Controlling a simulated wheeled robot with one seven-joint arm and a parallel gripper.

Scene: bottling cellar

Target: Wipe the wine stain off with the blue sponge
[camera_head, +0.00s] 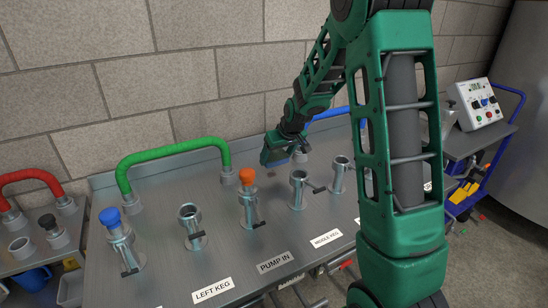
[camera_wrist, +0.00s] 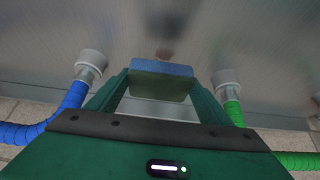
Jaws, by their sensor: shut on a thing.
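My gripper (camera_head: 277,152) is over the back part of the steel bench top, between the green hose and the blue hose. It is shut on the blue sponge (camera_wrist: 162,70), which sits between the two fingers (camera_wrist: 160,92) in the wrist view. The sponge has a blue upper part and a darker greenish face. A blurred dark reddish patch (camera_wrist: 170,22) shows on the steel just beyond the sponge; I cannot tell whether it is the wine stain or a reflection. Whether the sponge touches the steel is unclear.
The steel bench (camera_head: 165,262) carries several upright pipe stubs with valves, one with a blue cap (camera_head: 110,217) and one with an orange cap (camera_head: 247,176). A green hose (camera_head: 170,153) arches left of my gripper and a blue hose (camera_head: 330,114) right. A block wall stands behind.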

